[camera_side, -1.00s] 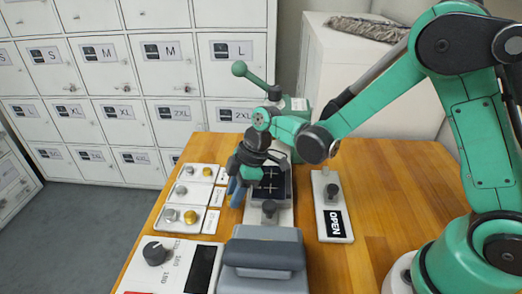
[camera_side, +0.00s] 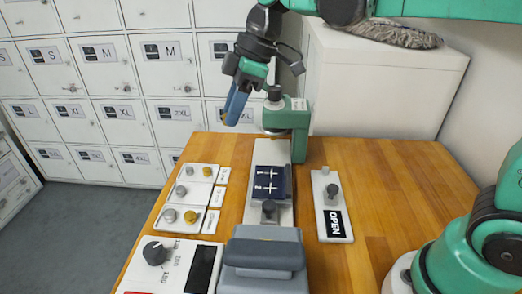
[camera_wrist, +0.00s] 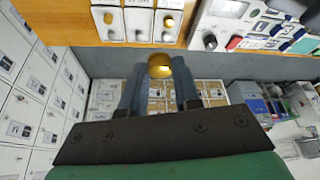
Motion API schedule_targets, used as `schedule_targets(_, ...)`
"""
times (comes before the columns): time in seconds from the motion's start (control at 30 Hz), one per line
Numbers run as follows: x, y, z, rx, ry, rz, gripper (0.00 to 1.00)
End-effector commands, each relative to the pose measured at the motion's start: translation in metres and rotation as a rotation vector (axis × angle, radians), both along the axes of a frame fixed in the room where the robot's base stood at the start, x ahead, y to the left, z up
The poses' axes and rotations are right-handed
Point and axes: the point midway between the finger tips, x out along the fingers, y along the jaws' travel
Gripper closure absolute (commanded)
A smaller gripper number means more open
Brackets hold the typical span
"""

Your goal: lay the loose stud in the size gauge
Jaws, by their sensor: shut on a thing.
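My gripper (camera_side: 234,108) is raised in the air behind the far left edge of the wooden table, its blue fingers pointing down. In the wrist view my gripper (camera_wrist: 158,80) is shut on a gold, round stud (camera_wrist: 160,64) held between the fingertips. The stud is hardly visible in the side view. Three white plates (camera_side: 193,184) with silver and gold studs lie along the table's left side, with small label cards beside them. No part is plainly marked as the size gauge, so I cannot tell which it is.
A green press (camera_side: 287,117) stands at the back with a dark pad (camera_side: 270,184) marked 1 and 2 before it. A grey-lidded box (camera_side: 263,262), a dial panel (camera_side: 176,266) and an OPEN lever plate (camera_side: 332,205) stand nearby.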

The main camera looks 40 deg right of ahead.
Motion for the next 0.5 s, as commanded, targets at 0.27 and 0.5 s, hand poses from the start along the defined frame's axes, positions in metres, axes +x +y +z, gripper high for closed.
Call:
schedule_targets(0.27,-0.02,-0.058,0.001,-0.002,-0.005,-0.669,1.0)
schedule_targets(0.5,-0.042,-0.107,0.005,-0.004,-0.006,-1.31,1.0)
